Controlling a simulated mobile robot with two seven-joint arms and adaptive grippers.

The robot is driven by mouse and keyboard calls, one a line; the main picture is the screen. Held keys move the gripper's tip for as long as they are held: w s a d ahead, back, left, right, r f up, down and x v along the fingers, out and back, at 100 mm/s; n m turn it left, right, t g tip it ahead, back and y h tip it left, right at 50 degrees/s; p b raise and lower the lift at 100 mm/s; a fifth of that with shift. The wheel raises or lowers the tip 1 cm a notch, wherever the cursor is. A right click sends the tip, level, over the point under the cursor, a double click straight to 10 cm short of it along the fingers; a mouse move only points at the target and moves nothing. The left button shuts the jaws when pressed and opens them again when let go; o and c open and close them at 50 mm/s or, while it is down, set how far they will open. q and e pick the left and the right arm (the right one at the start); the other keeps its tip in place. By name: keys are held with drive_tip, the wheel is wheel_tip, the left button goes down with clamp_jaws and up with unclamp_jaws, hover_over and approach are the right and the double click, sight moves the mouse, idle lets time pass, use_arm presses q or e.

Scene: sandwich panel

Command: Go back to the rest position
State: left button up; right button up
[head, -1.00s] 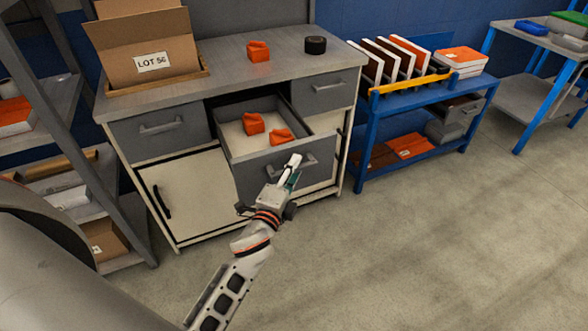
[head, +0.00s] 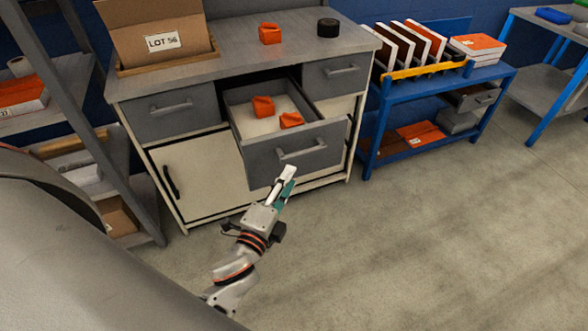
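My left gripper (head: 289,179) is in front of the open middle drawer (head: 262,159), below the drawer's handle (head: 302,149), and looks apart from it. Its white finger and teal finger appear close together, but from this angle I cannot tell whether it is open or shut. Nothing shows between the fingers. The drawer is pulled out and holds two orange blocks (head: 263,107) and (head: 291,120). My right gripper is not in view.
The grey workbench (head: 225,60) carries a cardboard box marked LOT 56 (head: 162,40), an orange block (head: 269,33) and a black roll (head: 327,28). A shelf rack (head: 105,150) stands at left. A blue cart (head: 440,87) stands at right. The floor (head: 430,240) in front is clear.

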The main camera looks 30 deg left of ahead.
use_arm(q)
drive_tip(key=shift+s, duration=0.55)
drive_tip(key=s+d+f+n+g+h+p, duration=0.1)
drive_tip(key=s+d+f+n+g+h, duration=0.1)
drive_tip(key=s+f+n, duration=0.4)
drive_tip(key=s+d+f+n+g+h+p, duration=0.1)
drive_tip(key=s+f+n+g, duration=0.4)
drive_tip(key=f, duration=0.8)
drive_tip(key=s+d+n+h, duration=0.1)
drive_tip(key=s+d, duration=0.1)
drive_tip(key=s, duration=0.1)
drive_tip(key=shift+s+d+f+n+g, duration=0.15)
drive_tip(key=shift+s+f+n+g, duration=0.15)
drive_tip(key=shift+s+n, duration=0.1)
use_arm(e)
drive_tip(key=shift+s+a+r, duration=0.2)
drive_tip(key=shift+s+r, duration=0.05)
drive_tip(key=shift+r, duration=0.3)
use_arm(q)
drive_tip(key=shift+w+r, duration=0.1)
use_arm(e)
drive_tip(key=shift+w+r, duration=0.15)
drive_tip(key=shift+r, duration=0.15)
